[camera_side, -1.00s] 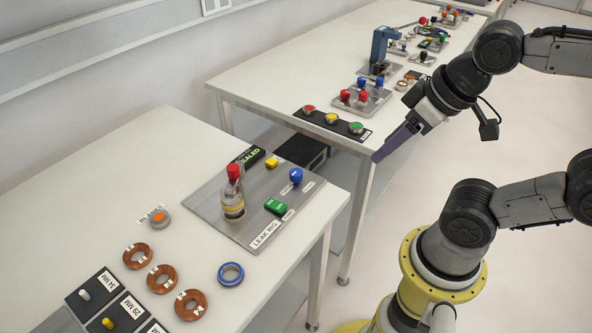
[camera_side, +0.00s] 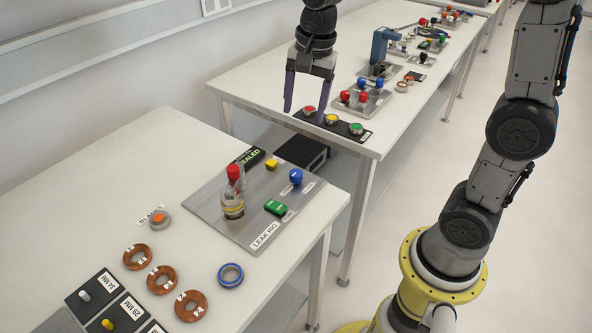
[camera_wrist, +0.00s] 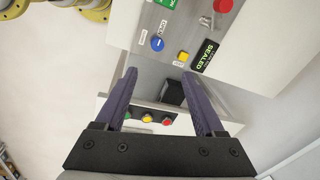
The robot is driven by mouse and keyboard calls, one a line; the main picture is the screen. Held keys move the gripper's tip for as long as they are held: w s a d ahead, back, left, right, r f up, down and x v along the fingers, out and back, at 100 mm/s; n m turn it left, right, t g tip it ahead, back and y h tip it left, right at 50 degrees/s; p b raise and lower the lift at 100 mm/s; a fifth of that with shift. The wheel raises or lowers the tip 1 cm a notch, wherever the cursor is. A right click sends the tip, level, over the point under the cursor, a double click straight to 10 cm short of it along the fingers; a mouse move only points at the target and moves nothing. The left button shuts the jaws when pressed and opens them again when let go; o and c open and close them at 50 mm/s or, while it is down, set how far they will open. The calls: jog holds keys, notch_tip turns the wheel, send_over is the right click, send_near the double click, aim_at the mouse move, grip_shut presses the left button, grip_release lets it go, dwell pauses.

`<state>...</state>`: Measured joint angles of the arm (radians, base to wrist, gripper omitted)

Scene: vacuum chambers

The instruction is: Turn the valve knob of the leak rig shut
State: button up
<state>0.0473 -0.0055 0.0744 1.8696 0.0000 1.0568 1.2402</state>
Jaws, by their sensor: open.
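The leak rig (camera_side: 240,219) is a grey plate on the near table, labelled LEAK RIG. A blue knob (camera_side: 296,176) with a white mark on top stands near its right side and looks like the valve knob. In the wrist view the blue knob (camera_wrist: 157,44) lies beyond my fingertips, next to a small label. My gripper (camera_side: 305,115) is open and empty, fingers pointing down. In the side view it appears above the far table's near edge, apart from the rig.
A SEALED display (camera_side: 249,157) stands at the plate's back edge. A strip of red, yellow and green buttons (camera_side: 345,129) lies on the far table. Copper rings (camera_side: 162,279) and a blue ring (camera_side: 230,275) lie on the near table. A dark box (camera_side: 301,152) sits between the tables.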

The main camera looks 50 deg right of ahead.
jog(key=g, duration=0.1)
send_over(296, 173)
notch_tip(296, 173, down, 5)
jog(key=shift+g, duration=0.3)
notch_tip(296, 173, down, 15)
jog(key=shift+r, duration=0.2)
grip_shut()
